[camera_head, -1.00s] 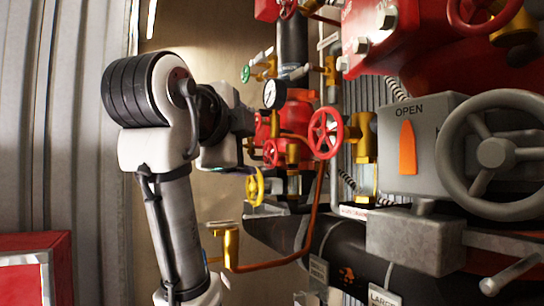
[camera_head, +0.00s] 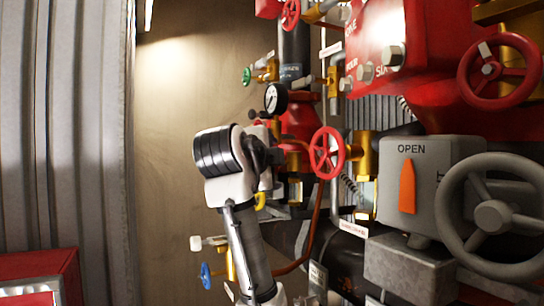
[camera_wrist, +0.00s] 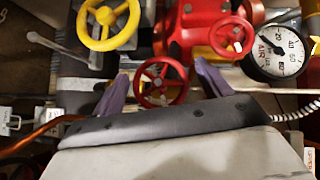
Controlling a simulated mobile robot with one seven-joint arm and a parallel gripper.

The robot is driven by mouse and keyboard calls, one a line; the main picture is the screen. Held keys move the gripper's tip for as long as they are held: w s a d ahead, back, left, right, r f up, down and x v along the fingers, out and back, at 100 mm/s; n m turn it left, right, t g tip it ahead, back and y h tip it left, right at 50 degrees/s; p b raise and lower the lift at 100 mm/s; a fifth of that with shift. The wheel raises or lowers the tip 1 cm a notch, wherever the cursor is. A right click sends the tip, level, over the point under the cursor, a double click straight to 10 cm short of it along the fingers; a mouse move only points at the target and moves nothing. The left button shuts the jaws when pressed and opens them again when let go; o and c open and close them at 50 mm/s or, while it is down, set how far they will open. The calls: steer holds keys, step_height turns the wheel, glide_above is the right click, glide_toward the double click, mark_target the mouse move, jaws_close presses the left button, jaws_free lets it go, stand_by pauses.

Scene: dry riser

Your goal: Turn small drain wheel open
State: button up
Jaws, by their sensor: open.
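No label marks the drain wheel, so I cannot tell which small wheel it is. In the wrist view, a small red wheel (camera_wrist: 160,84) shows between and beyond the fingertips of my gripper (camera_wrist: 161,82). My gripper is open, its two purple fingers apart, with nothing seen held. A yellow wheel (camera_wrist: 106,24) is at the upper left and another red wheel (camera_wrist: 232,37) at the upper right. In the head view my arm hides my gripper and most of the yellow wheel (camera_head: 260,200). A small blue wheel (camera_head: 206,275) sits low, left of my arm.
A pressure gauge (camera_wrist: 277,52) is close on the right in the wrist view. In the head view, a larger red wheel (camera_head: 327,153) stands right of my arm, and a big grey wheel (camera_head: 493,217) is at the far right. A red box (camera_head: 42,275) is at lower left.

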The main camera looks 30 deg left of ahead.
steer(key=shift+w, duration=0.1)
steer(key=shift+c, duration=0.5)
steer(key=c, duration=0.9)
steer(key=shift+n+g+h, duration=0.3)
steer(key=shift+n+g, duration=0.2)
steer(key=shift+g, duration=0.1)
steer(key=shift+n+g+h, duration=0.7)
steer(key=shift+n+g, duration=0.1)
steer(key=shift+g, duration=0.1)
steer(key=o, duration=1)
